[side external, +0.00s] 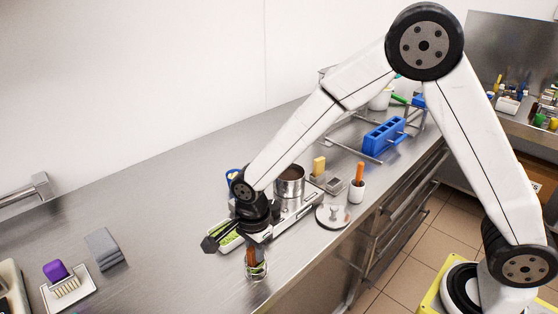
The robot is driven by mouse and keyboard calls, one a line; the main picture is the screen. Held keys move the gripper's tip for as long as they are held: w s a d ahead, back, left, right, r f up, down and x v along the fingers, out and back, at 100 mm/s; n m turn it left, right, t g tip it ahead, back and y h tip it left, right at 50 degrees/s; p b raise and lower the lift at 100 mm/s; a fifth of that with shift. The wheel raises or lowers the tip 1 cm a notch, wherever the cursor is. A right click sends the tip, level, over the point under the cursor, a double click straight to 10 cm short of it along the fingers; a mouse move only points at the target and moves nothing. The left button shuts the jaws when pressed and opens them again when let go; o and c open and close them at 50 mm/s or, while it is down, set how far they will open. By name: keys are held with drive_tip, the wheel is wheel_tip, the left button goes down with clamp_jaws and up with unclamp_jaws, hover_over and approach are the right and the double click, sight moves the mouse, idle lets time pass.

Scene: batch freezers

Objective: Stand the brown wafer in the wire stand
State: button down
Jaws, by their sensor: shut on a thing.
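My gripper (252,242) points down over the steel counter and is shut on the brown wafer (251,257). Only part of the wafer shows below the dark gripper body. The wire stand (257,274) is on the counter just under my gripper, near the front edge. The wafer's lower part overlaps the stand in this view. I cannot tell whether it is inside the wires or resting on the bottom. Something green also shows at the stand.
A white tray with green contents (229,240) sits left of my gripper. A steel pot (289,182), a round lid (333,215) and a white cup (357,191) stand behind to the right.

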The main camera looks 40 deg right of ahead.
unclamp_jaws()
idle(0.5)
drive_tip(key=shift+r, duration=0.1)
drive_tip(key=shift+r, duration=3.4)
drive_tip(key=shift+d, duration=0.15)
